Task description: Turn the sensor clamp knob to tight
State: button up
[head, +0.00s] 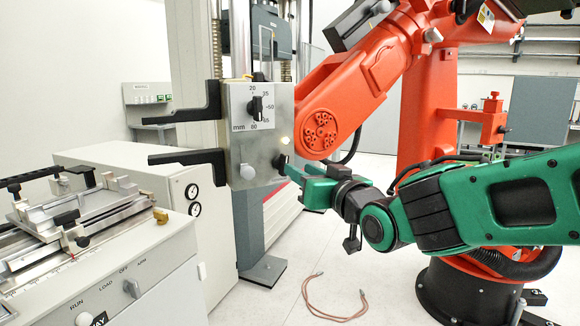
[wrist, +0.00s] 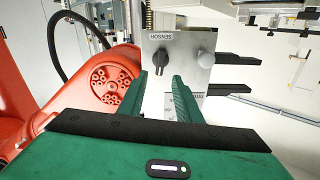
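The sensor clamp knob looks to be the black knob (wrist: 160,57) on a metal panel with an upside-down SENSOR label in the wrist view. In the head view a black knob (head: 280,162) shows at the lower right side of the grey sensor box (head: 238,140). My gripper (wrist: 160,77) has its two green fingers apart, with nothing between them. The knob appears just ahead of the fingertips, in line with the gap; contact cannot be told. In the head view my gripper (head: 287,168) comes in from the right, close to this knob. The tight mark is not readable.
A dial knob (head: 255,105) with mm numbers and a grey knob (head: 247,171) are on the box's front. Two black arms (head: 187,157) stick out left. An orange robot arm (head: 340,90) stands close behind my gripper. A cable loop (head: 335,312) lies on the floor.

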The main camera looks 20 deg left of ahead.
aim_at(287, 162)
jog(key=x, duration=0.7)
jog(key=shift+w+a, duration=0.25)
jog(key=shift+w, duration=0.1)
jog(key=shift+f, duration=0.1)
grip_shut()
